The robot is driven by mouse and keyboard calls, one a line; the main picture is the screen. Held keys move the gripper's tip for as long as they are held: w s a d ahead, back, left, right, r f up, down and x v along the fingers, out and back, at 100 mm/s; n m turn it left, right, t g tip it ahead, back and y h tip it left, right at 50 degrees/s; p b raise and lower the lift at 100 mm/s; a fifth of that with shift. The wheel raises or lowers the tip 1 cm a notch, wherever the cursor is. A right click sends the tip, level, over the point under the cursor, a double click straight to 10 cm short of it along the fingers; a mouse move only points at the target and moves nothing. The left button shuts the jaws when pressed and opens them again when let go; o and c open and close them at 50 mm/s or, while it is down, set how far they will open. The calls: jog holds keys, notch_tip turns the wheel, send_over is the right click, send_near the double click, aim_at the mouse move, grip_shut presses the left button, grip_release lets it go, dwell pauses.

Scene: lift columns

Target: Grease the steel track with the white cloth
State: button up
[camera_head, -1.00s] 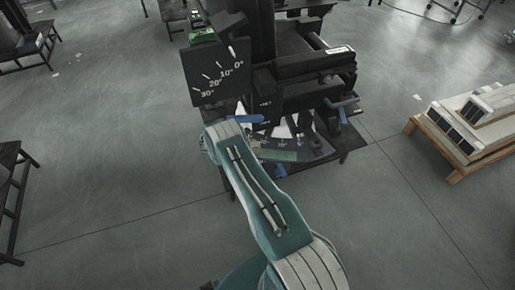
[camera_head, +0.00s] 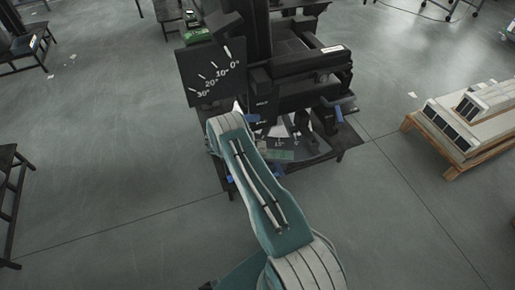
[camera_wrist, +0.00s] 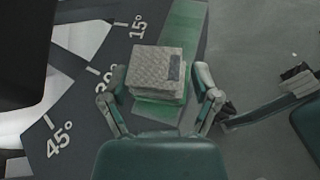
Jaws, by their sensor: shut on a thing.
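In the wrist view, my gripper (camera_wrist: 160,88) is shut on the white cloth (camera_wrist: 157,67), a folded, quilted, greyish-white pad with a dark patch at its upper right. One finger presses on each side of it. The cloth lies over a green strip (camera_wrist: 185,25) that runs up and down the picture; I cannot tell whether it touches. I cannot make out bare steel on the track. In the head view, my forearm hides my gripper and the cloth.
A dark plate with angle marks (camera_wrist: 85,105) lies left of the strip. The black machine (camera_head: 300,75) rises behind, with a tilted angle board (camera_head: 211,73) at its left. A wooden pallet with pale blocks (camera_head: 447,145) stands on the right.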

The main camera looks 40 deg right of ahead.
aim_at(273, 154)
jog(key=shift+s+d+f, duration=0.1)
jog(key=shift+s+d, duration=1.9)
jog(key=shift+d, duration=0.25)
jog(key=shift+s+d, duration=2)
jog(key=shift+d, duration=0.2)
jog(key=shift+s+d, duration=1)
jog(key=shift+d, duration=0.2)
jog(key=shift+w+a, duration=1.6)
jog(key=shift+a, duration=0.25)
jog(key=shift+w+a, duration=1.6)
jog(key=shift+a, duration=0.2)
jog(key=shift+c, duration=0.2)
jog(key=shift+w+a, duration=2.2)
jog(key=shift+a, duration=0.25)
jog(key=shift+w+a, duration=0.9)
jog(key=shift+a, duration=0.15)
jog(key=shift+f, duration=0.1)
jog(key=shift+r, duration=1.6)
